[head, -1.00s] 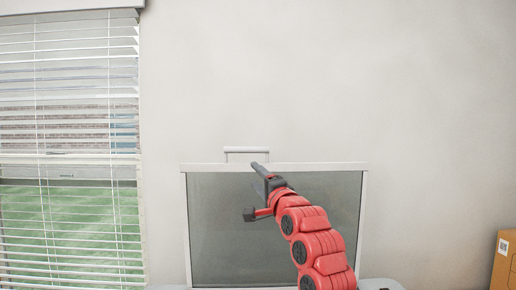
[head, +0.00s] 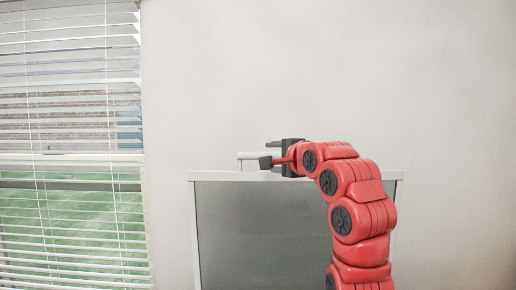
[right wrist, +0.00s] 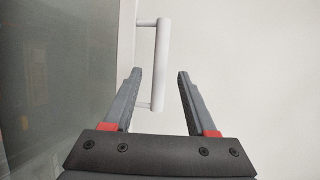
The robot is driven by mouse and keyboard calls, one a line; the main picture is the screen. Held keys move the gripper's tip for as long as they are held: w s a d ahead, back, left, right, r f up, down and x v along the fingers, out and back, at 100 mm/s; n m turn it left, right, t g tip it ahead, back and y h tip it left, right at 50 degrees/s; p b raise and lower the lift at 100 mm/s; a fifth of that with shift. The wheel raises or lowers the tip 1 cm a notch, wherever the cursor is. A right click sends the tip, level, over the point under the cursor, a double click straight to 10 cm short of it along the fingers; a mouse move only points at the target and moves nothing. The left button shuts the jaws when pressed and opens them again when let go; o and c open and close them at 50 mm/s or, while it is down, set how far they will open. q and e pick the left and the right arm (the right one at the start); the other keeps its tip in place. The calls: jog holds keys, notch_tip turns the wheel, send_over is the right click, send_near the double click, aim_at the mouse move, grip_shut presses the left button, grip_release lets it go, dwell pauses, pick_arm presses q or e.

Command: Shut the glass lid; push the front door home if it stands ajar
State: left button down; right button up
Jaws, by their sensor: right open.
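The glass lid (head: 265,235) stands raised in the head view, a grey pane in a pale frame. Its pale bar handle (head: 247,156) sticks up from the top edge, partly hidden by my right gripper (head: 278,152). That gripper is open at the top edge, beside the handle. In the right wrist view, the handle (right wrist: 162,50) shows between and beyond the open fingers of the right gripper (right wrist: 159,74); I cannot tell whether they touch it. The pane (right wrist: 55,75) fills the left side there. The front door and my left gripper are not in view.
A window with white blinds (head: 70,110) is at the left. A plain pale wall (head: 330,70) stands behind the lid. The space above the lid and to its right looks clear.

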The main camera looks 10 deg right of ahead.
aim_at(264, 155)
jog(key=p+x, duration=0.3)
jog(key=x, duration=0.5)
jog(key=shift+w+r+p, duration=0.15)
jog(key=shift+r+p, duration=0.05)
jog(key=shift+p, duration=0.1)
jog(key=shift+w+a+f, duration=0.15)
jog(key=shift+w+f, duration=0.1)
jog(key=shift+w, duration=0.4)
grip_shut()
dwell(0.4)
